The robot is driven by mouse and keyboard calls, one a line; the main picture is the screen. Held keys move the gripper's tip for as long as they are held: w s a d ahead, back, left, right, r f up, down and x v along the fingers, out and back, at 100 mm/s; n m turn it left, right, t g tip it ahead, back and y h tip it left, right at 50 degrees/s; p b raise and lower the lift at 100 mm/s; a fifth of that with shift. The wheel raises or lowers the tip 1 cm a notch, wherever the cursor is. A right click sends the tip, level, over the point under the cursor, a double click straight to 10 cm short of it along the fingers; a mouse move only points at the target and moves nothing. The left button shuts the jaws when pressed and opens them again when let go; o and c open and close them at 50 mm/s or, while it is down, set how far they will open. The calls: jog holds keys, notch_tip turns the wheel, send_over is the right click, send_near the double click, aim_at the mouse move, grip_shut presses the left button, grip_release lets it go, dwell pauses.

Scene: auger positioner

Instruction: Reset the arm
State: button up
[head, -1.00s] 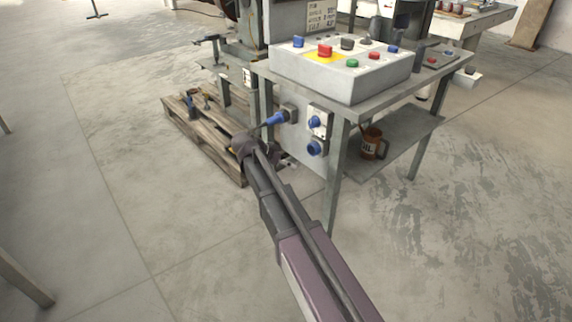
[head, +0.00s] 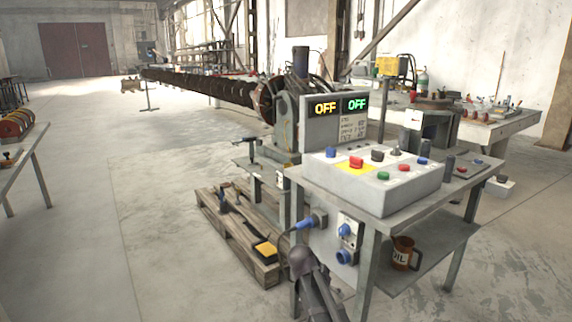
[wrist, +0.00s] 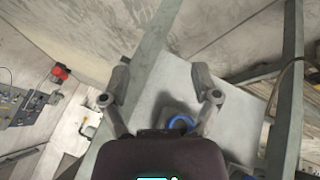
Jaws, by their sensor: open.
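The fingers cannot be made out there. In the wrist view my gripper (wrist: 160,78) is open, with its two fingers spread apart and nothing between them. Whether a finger touches the panel cannot be told.
The control box (head: 375,188) has coloured buttons, and two displays (head: 338,107) read OFF. A blue plug (head: 306,222) sits in the bench side. A pallet (head: 225,232) lies left of the bench. An oil mug (head: 403,254) stands on the lower shelf. Open floor (head: 130,260) lies left.

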jog(key=s+d+n+g+y+p, duration=0.1)
jog(key=s+d+n+y+p, duration=0.15)
jog(key=s+n+y, duration=0.9)
jog(key=s+r+m+h+p, duration=0.2)
jog(key=r+p, duration=1.6)
jog(key=s+r+m+h+p, duration=0.2)
jog(key=r+m+h+p, duration=0.1)
jog(key=r+p, duration=1.6)
jog(key=shift+d+r, duration=0.25)
jog(key=shift+s, duration=0.1)
jog(key=shift+c, duration=0.2)
dwell(1.3)
